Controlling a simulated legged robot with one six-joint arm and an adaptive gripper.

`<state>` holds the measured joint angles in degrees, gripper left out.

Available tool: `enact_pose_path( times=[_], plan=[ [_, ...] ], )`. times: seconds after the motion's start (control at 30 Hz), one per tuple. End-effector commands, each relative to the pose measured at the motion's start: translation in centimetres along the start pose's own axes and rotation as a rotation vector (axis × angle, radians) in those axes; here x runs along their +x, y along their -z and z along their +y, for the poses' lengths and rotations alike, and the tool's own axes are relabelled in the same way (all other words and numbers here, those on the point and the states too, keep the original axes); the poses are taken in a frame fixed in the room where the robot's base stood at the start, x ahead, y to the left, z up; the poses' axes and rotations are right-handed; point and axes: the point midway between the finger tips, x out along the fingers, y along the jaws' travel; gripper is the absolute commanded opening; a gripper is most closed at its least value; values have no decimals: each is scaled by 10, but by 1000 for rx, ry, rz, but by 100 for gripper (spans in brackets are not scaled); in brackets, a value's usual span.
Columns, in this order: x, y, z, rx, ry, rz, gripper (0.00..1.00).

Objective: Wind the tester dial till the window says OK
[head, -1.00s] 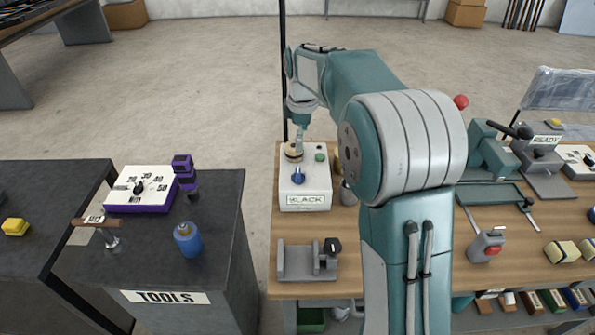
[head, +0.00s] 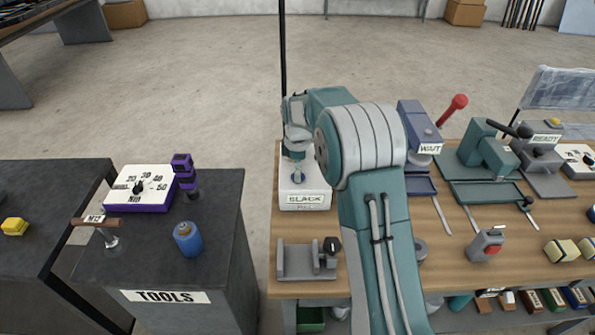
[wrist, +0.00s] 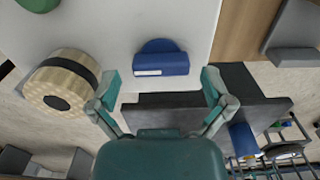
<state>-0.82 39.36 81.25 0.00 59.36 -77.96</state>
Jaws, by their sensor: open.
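The tester (head: 316,199), a pale box, stands at the left end of the wooden bench. Its front window (head: 304,200) appears to read SLACK, not OK. A blue knob (wrist: 160,63) with a white stripe sits on its top face; in the head view the knob (head: 298,177) is just below my gripper. A cream ribbed round part (wrist: 62,83) with a dark band sits left of it in the wrist view. My gripper (wrist: 160,86) is open and empty, its fingers either side of the blue knob in the picture, apparently not touching it.
A grey bracket (head: 295,262) with a black knob lies in front of the tester. A blue press marked WAIT (head: 425,150) stands right of my arm. A dark pole (head: 282,70) rises behind the tester. The tools cabinet (head: 222,235) is left, across a gap.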

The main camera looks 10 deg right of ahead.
Motion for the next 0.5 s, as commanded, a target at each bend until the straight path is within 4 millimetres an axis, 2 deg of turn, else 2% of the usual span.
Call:
enact_pose_path(
  times=[0.1, 0.37, 0.4, 0.47, 0.5],
  plan=[
    [7, 0, 0, 0, 1, 0, 100],
    [8, 0, 0, 0, 0, 0, 100],
    [8, 0, 0, 0, 0, 0, 82],
    [8, 0, 0, 0, 0, 0, 55],
    [8, 0, 0, 0, 0, 0, 38]
  ],
)
